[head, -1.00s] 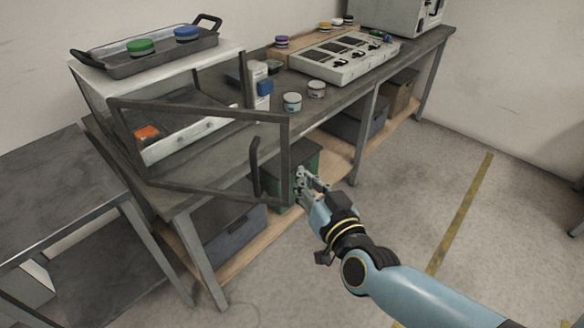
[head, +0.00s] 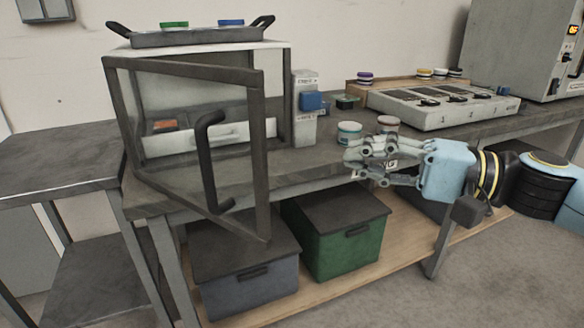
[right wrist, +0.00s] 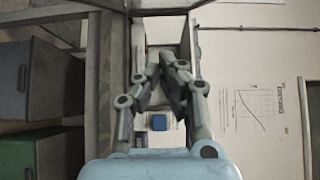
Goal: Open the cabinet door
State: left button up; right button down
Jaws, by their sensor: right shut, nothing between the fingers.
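The cabinet (head: 190,150) is a white-framed box on the workbench. Its dark-framed door (head: 258,130) stands ajar, swung out toward me from its left side, so a gap shows between its free edge and the cabinet's right side. A dark curved handle (head: 207,165) sits near the free edge. My right gripper (head: 350,158) is shut and empty, right of the door and handle and apart from them, in front of the bench edge. Its shut fingers (right wrist: 165,72) also show in the right wrist view. My left gripper is not in view.
A tray (head: 200,40) with green and blue discs tops the cabinet. A blue-fronted device (head: 305,115) and two small jars (head: 349,132) stand right of it. A control panel (head: 440,108) lies farther right. Lidded bins (head: 340,245) fill the lower shelf.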

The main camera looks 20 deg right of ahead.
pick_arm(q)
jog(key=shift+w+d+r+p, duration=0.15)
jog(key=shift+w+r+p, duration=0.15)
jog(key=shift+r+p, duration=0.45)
pick_arm(e)
jog(key=w+a, duration=0.4)
jog(key=a, duration=0.6)
